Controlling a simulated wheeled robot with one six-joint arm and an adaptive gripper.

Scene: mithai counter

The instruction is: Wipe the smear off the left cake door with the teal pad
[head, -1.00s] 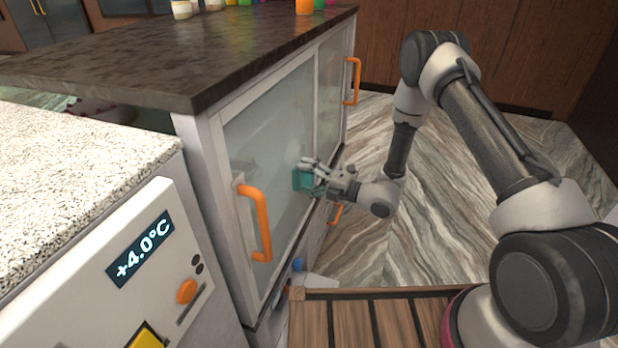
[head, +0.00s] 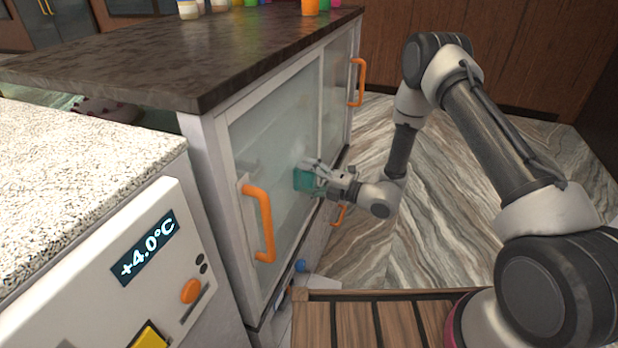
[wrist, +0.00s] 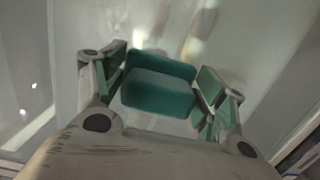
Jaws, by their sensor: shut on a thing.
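My gripper (head: 318,176) is shut on the teal pad (head: 303,181) and holds it at the glass of the left cake door (head: 268,140), toward that door's right side. I cannot tell whether the pad touches the glass. In the wrist view, the teal pad (wrist: 160,92) sits between the two fingers of my gripper (wrist: 160,85), with the pale glass behind it. The left door has an orange upright handle (head: 262,222) on its left side. Pale blurred patches show on the glass in the wrist view. I cannot tell smear from reflection.
A dark stone countertop (head: 190,60) overhangs the doors. Another glass door with an orange handle (head: 357,82) is farther back. A white unit with a temperature display (head: 143,247) stands at the left. Open marble floor (head: 450,200) lies to the right.

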